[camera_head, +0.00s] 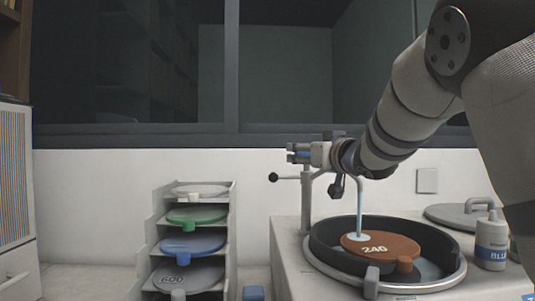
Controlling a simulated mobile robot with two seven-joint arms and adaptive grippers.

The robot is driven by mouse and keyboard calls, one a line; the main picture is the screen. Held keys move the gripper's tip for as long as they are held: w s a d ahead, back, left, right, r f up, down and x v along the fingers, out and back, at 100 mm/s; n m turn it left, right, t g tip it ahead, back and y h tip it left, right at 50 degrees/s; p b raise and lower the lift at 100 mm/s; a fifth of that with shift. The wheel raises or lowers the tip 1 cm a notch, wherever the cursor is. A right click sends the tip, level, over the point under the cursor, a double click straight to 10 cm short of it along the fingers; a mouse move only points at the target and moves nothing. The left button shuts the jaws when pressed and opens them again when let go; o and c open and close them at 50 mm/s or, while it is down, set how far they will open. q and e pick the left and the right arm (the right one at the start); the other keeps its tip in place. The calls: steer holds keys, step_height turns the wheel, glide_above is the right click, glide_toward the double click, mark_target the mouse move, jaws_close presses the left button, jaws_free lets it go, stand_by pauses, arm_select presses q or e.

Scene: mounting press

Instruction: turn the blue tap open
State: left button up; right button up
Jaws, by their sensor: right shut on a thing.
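The tap stands on a grey post (307,205) at the left rim of the round basin, with a blue part (299,152) at its top and a small black knob on a lever to the left. My right arm reaches in from the upper right. Its dark right gripper (336,163) is at the tap's head and shut on the tap; the fingertips partly overlap the tap's parts, so the exact grip is hard to see. A pale blue vertical stream (360,208) runs from below the gripper to the brown disc. My left gripper is out of view.
A brown disc marked 240 (382,248) lies in the dark basin (322,238). A bottle labelled BLUE (491,243) and a round grey lid (462,215) stand at right. A rack (232,215) of coloured discs stands left.

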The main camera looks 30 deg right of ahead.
steer(key=shift+n+y, duration=1.1)
steer(key=shift+y, duration=1)
steer(key=shift+n, duration=0.3)
steer(key=o, duration=1.2)
steer(key=shift+w, duration=0.1)
